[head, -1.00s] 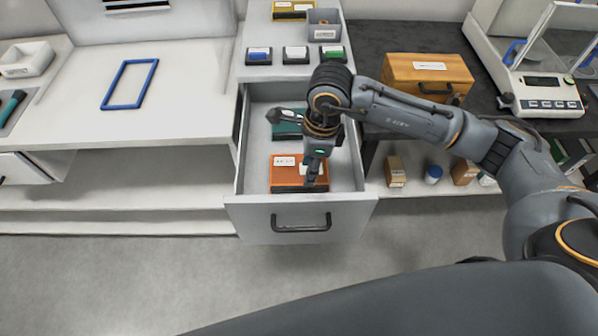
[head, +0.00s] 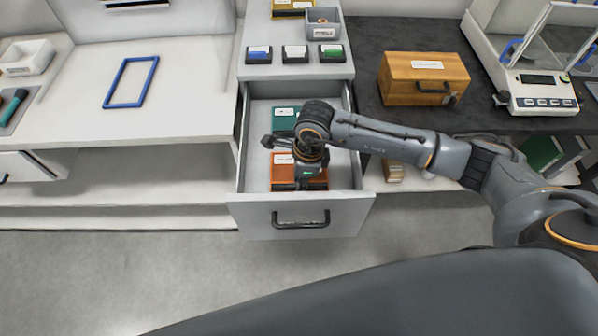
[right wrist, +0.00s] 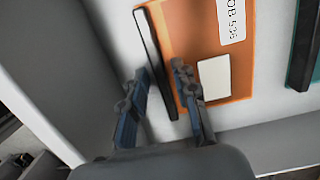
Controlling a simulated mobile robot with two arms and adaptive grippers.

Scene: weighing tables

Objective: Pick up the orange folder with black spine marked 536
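The orange folder (head: 281,172) lies in the open drawer, near its front. The right wrist view shows its orange cover (right wrist: 182,32), a label ending in 536 (right wrist: 232,18), a blank white patch and the black spine (right wrist: 150,55). My right gripper (head: 307,184) is over the folder's front right part and hides some of it. In the right wrist view my right gripper (right wrist: 158,76) is open, its fingers apart on either side of the spine. I cannot tell how far above it they are. My left gripper is not in view.
The drawer (head: 245,212) has walls close around the folder. A teal folder (head: 284,119) lies behind it. On the counter are stamps, a grey bin (head: 323,28), an orange box (head: 423,87) and a balance (head: 542,95). A blue frame (head: 131,82) lies on the left table.

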